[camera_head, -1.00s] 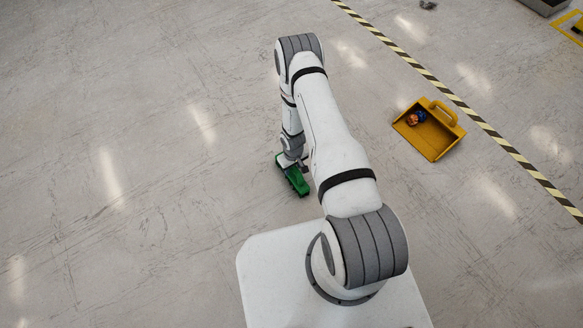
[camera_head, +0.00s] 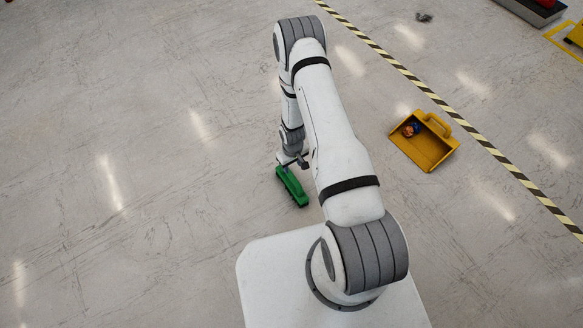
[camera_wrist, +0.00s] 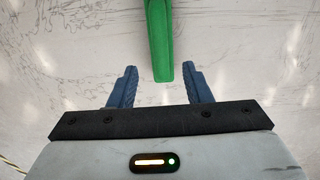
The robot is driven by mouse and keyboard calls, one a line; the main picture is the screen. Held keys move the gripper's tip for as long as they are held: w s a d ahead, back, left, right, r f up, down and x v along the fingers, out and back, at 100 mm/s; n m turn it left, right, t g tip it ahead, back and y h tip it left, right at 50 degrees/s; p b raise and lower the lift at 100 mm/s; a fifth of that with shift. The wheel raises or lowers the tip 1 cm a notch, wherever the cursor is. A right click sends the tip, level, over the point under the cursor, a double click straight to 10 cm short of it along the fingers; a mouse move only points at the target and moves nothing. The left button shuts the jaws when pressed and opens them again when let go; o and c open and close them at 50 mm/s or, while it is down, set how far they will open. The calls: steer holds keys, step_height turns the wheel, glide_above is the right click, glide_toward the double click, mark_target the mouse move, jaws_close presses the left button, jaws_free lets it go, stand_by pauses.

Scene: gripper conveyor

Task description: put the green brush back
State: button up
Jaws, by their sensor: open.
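The green brush (camera_head: 292,187) lies on the floor in front of my base in the head view, beside the lower end of my arm. In the wrist view the green brush (camera_wrist: 158,42) comes in from the top edge, and its near end lies between and just beyond the two blue fingertips. My gripper (camera_wrist: 160,80) is open, with clear gaps on both sides of the brush. In the head view my gripper (camera_head: 289,160) is at the brush's far end, partly hidden by my arm.
A yellow dustpan (camera_head: 424,148) holding a small orange and blue thing (camera_head: 411,129) lies to the right. A black and yellow floor stripe (camera_head: 433,97) runs past it. A small grey scrap (camera_head: 424,17) lies near the top. The floor at left is clear.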

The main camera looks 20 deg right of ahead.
step_height(320, 180, up, 32)
steer(key=m, duration=0.2)
steer(key=s+r+m+t, duration=0.1)
steer(key=s+r, duration=1.8)
steer(key=s, duration=0.1)
steer(key=shift+s+a+m, duration=0.15)
steer(key=shift+a+m, duration=0.15)
steer(key=shift+a, duration=0.05)
steer(key=shift+c, duration=0.3)
steer(key=shift+c, duration=0.7)
